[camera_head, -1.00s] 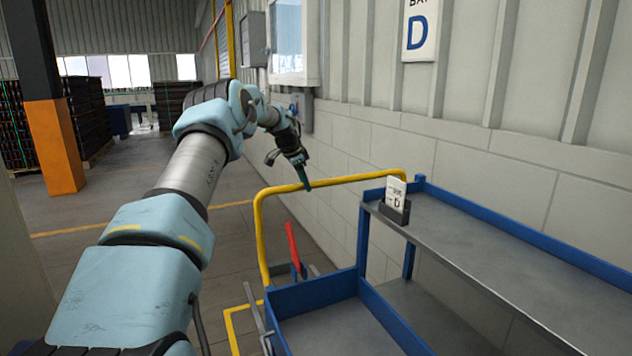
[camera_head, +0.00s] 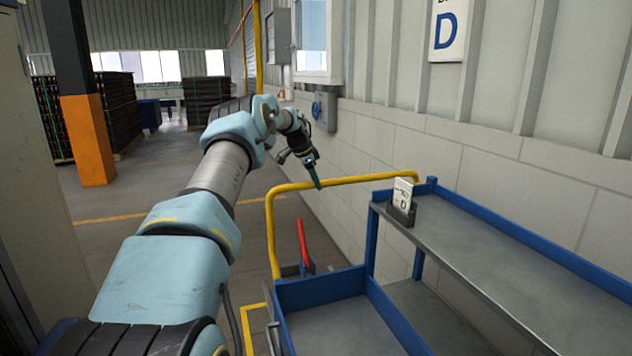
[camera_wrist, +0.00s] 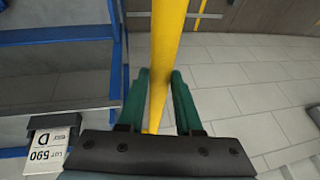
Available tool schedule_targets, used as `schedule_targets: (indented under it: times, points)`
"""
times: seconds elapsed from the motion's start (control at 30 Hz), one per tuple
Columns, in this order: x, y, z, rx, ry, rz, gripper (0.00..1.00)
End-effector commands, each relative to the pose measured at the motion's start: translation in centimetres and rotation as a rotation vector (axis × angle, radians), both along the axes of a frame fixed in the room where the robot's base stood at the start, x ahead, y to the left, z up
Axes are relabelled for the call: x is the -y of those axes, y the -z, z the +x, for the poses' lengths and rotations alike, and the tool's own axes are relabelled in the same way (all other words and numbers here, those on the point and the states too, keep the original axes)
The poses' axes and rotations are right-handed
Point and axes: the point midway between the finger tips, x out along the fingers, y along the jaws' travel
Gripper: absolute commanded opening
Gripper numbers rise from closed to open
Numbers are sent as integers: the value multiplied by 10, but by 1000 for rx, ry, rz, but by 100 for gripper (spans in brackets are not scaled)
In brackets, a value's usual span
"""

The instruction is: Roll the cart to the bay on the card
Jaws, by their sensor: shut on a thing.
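The cart (camera_head: 440,232) has blue-edged grey shelves and a yellow push handle (camera_head: 345,182). A card (camera_head: 403,194) reading D stands in a dark holder on its upper shelf. In the wrist view the card (camera_wrist: 50,150) reads "LOT 590" and D. My gripper (camera_head: 317,184) is shut on the yellow handle, its green fingers on either side of the bar in the wrist view (camera_wrist: 160,98). A wall sign (camera_head: 447,30) with a blue D hangs above the cart. A red lever (camera_head: 304,243) stands by the lower tray (camera_head: 345,325).
The block wall (camera_head: 440,150) runs along the right, with grey boxes on it. An orange and black post (camera_head: 88,140) and stacked dark crates (camera_head: 118,110) stand at the left. Yellow floor lines (camera_head: 110,219) cross the grey floor, which is open beyond the handle.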

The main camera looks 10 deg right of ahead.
Motion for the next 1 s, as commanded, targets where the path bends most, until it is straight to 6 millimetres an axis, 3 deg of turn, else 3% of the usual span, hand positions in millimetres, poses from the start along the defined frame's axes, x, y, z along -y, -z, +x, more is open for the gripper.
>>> schedule_targets:
  times: [0.03,0.07,0.3,0.67,1.0]
  points:
    - [2,-1,0,2,1,-2,0]
    - [2,-1,0,2,1,-2,37]
    - [1,0,0,0,0,-1,63]
    - [-2,-6,-2,1,0,0,63]
    - [-24,-61,-17,4,-1,-2,63]
